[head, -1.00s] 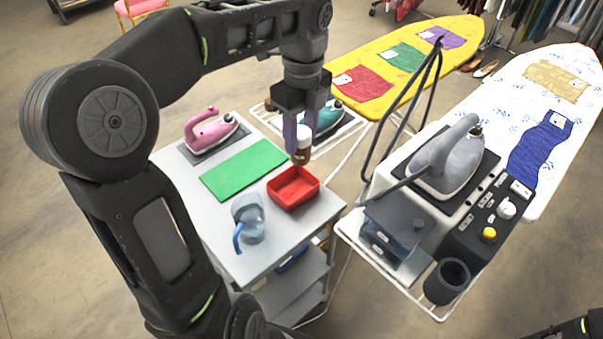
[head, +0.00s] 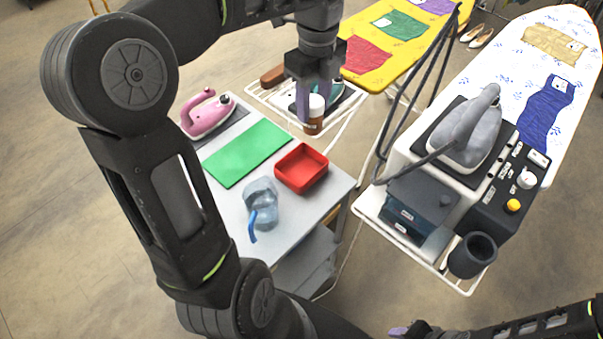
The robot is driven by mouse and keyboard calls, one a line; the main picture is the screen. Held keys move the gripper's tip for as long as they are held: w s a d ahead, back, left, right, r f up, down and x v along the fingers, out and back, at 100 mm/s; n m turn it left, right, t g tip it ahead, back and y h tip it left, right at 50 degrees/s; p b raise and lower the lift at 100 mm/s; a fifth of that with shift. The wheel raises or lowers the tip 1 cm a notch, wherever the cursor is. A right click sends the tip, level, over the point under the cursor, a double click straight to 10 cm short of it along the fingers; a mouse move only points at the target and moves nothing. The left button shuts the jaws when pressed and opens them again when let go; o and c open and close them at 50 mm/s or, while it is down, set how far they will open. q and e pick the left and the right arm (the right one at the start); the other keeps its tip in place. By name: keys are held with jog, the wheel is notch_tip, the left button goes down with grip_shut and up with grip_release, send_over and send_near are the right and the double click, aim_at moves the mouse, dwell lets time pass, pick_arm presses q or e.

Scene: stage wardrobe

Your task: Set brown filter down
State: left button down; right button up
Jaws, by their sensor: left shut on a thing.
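The brown filter (head: 313,127), a small brown cylinder with a white top, is upright between the fingers of my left gripper (head: 314,98). The gripper points down and is shut on it. In the picture they appear just behind the red tray (head: 301,167), near the corner of the grey cart top (head: 225,199) and the wire rack. I cannot tell how high the filter is above the surfaces below. My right gripper (head: 408,330) shows only in part at the bottom edge, with a purple fingertip; its opening is unclear.
The cart bears a pink iron (head: 208,114), a green mat (head: 247,152) and a clear blue jug (head: 262,203). A teal iron (head: 337,92) is partly hidden behind my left gripper. A steam station with a grey iron (head: 466,132) and a dark cup (head: 472,256) stands right.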

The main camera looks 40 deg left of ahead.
pick_arm(q)
jog(key=w+a+f+m+b, duration=0.1)
jog(key=a+f+b, duration=0.3)
jog(key=f, duration=0.7)
jog(key=shift+w+a+b, duration=0.2)
jog(key=shift+w+b, duration=0.2)
jog(key=shift+b, duration=0.5)
jog(key=shift+f, duration=0.1)
jog(key=shift+f, duration=0.1)
send_over(301, 172)
notch_tip(301, 172, down, 6)
jog(key=shift+f, duration=0.1)
notch_tip(301, 172, down, 3)
jog(key=shift+p, duration=0.3)
jog(key=shift+f, duration=0.3)
